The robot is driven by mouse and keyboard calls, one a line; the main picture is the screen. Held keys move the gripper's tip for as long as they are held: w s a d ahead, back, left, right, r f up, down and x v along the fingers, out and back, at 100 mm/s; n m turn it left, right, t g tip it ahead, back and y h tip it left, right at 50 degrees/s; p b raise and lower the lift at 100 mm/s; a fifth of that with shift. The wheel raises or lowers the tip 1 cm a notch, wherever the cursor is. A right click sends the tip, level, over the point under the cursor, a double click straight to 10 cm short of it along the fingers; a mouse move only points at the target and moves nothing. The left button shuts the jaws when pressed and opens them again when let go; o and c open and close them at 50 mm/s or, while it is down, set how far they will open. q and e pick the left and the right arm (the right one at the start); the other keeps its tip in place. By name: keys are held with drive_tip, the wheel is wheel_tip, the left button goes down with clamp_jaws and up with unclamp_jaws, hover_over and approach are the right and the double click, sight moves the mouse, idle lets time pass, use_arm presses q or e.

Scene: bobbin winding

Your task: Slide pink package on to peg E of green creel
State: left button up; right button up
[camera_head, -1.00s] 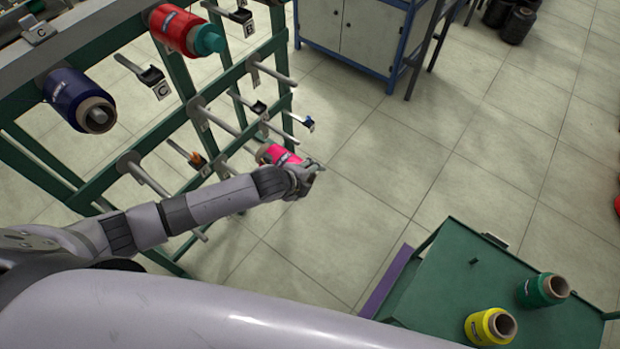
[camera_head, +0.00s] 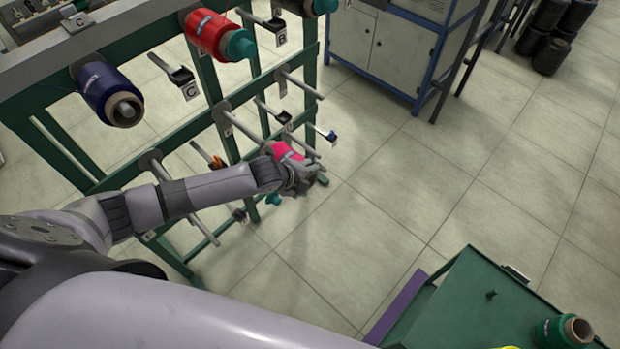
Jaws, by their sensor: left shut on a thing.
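The pink package (camera_head: 285,152) is held by my left gripper (camera_head: 306,178), which is shut on it at the front of the green creel (camera_head: 210,95). My gripper and wrist cover much of the package. Bare grey pegs stick out of the creel close by, one (camera_head: 300,84) above and behind the package and another (camera_head: 238,122) to its left. I cannot tell from this angle whether the package touches a peg, and the letter of peg E is not clearly readable. My right gripper is not in view.
A blue package (camera_head: 108,96) and a red package (camera_head: 212,36) sit on upper pegs. Thin guide arms (camera_head: 328,134) project near my gripper. A green cart (camera_head: 470,310) with a green package (camera_head: 562,331) stands at lower right.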

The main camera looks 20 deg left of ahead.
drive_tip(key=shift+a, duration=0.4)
use_arm(q)
drive_tip(key=shift+w+a+b, duration=0.2)
drive_tip(key=shift+w+a, duration=0.2)
drive_tip(key=shift+a, duration=0.55)
drive_tip(key=shift+w+a+b, duration=0.2)
drive_tip(key=shift+w+a, duration=0.2)
drive_tip(key=shift+a, duration=0.55)
drive_tip(key=shift+w+a+b, duration=0.2)
drive_tip(key=shift+w+a, duration=0.2)
drive_tip(key=shift+a, duration=0.55)
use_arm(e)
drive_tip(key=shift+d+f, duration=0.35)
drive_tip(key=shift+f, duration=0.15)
use_arm(q)
drive_tip(key=shift+w+a+f+b, duration=0.1)
drive_tip(key=shift+w+a+b, duration=0.25)
drive_tip(key=shift+a, duration=0.35)
drive_tip(key=shift+w+a+b, duration=0.25)
drive_tip(key=shift+a+b, duration=0.25)
drive_tip(key=shift+a, duration=0.25)
drive_tip(key=shift+w+a+f+b, duration=0.1)
drive_tip(key=shift+w+a+b, duration=0.25)
drive_tip(key=shift+a, duration=0.35)
drive_tip(key=shift+w+a+r+b, duration=0.2)
drive_tip(key=shift+a+b, duration=0.2)
drive_tip(key=shift+a, duration=0.2)
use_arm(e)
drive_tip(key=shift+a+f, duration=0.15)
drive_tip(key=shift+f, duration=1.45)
